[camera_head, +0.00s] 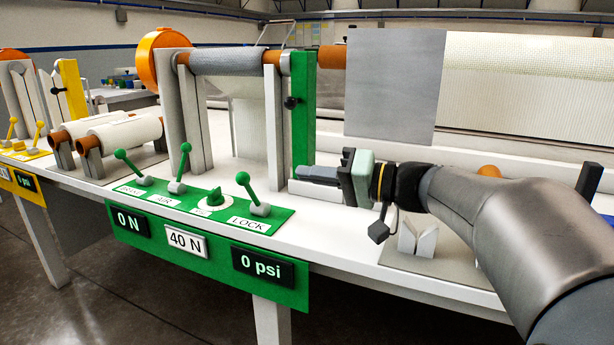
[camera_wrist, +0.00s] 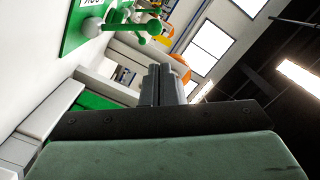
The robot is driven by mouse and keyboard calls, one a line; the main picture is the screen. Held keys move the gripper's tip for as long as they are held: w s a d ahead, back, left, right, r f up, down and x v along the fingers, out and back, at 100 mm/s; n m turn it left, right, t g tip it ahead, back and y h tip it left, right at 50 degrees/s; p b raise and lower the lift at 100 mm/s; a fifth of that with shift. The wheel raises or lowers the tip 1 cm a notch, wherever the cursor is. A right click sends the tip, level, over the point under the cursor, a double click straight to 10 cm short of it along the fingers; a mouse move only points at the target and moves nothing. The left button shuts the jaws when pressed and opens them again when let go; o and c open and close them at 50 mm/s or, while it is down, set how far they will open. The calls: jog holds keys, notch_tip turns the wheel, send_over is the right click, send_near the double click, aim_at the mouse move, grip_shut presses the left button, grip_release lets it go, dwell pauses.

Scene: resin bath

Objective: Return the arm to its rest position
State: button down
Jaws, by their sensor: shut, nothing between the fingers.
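My gripper (camera_head: 318,174) is in front of the green upright post in the head view, with my arm reaching in from the right. Its fingers point left, over the white bench and to the right of the green lever panel. In the wrist view the two grey fingers of my gripper (camera_wrist: 162,84) lie side by side, shut, with nothing between them.
A green panel (camera_head: 170,203) with several green levers and readouts of 0 N, 40 N and 0 psi is left of my gripper. The green post (camera_head: 303,120) and a grey fabric roll (camera_head: 232,62) stand behind. A white V-shaped holder (camera_head: 424,243) is below my wrist.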

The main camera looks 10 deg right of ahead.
jog(key=shift+r, duration=0.1)
jog(key=s+a+r+m+g+h+p, duration=0.25)
jog(key=s+g+h+p, duration=0.45)
jog(key=s+p, duration=1.1)
jog(key=s+d+r+n+g+h+p, duration=0.1)
jog(key=s+d+r+h+p, duration=0.4)
jog(key=p, duration=1.6)
jog(key=shift+d+r+n+h, duration=0.2)
jog(key=shift+d+n+h, duration=0.15)
jog(key=shift+d+h, duration=1)
jog(key=shift+s+a, duration=0.1)
jog(key=shift+a, duration=0.1)
